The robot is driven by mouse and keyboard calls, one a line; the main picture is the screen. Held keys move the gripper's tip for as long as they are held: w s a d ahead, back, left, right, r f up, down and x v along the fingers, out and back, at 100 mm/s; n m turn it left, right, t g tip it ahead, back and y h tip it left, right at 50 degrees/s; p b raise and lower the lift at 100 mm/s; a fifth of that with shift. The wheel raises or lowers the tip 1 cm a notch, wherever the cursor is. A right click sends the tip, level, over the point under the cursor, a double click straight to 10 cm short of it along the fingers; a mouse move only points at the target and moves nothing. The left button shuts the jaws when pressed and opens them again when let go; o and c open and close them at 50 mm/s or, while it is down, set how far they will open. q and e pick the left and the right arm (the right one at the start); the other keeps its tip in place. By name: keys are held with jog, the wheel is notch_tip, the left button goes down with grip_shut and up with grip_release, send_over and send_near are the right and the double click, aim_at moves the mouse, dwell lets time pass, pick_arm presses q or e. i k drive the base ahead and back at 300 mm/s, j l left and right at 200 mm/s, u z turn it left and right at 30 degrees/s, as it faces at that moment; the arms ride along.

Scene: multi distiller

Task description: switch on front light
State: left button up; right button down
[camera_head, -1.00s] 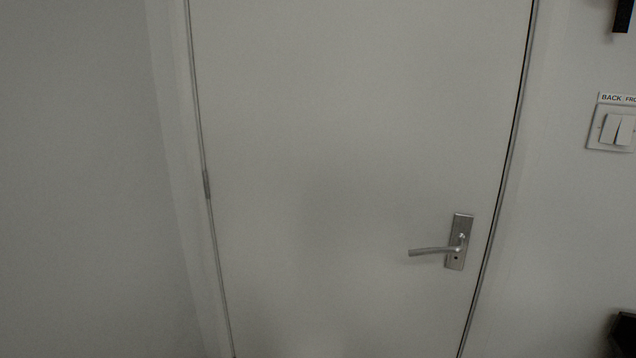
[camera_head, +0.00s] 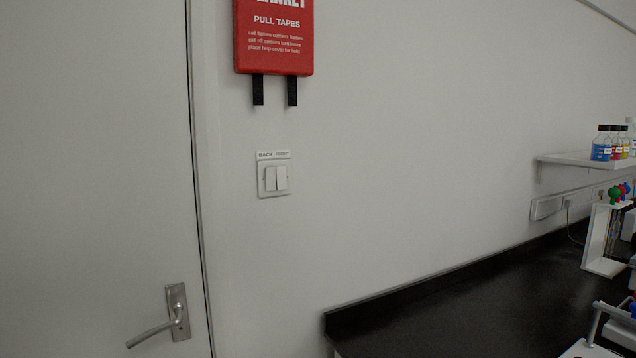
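A white light switch plate (camera_head: 274,191) with two rockers side by side is on the wall to the right of the door. A label (camera_head: 273,155) above it reads "BACK" on the left and a smaller word, apparently "FRONT", on the right. The left rocker (camera_head: 270,179) is under "BACK" and the right rocker (camera_head: 281,178) is under the other word. I cannot tell which way either rocker is pressed. Neither of my grippers is in view.
A closed door (camera_head: 95,150) with a metal lever handle (camera_head: 155,333) is at the left. A red box (camera_head: 274,45) with two black tapes hangs above the switch. A black counter (camera_head: 450,315) is at lower right, with a rack and a bottle shelf (camera_head: 580,158) beyond.

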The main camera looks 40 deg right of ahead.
aim_at(281, 174)
jog(key=z, duration=0.95)
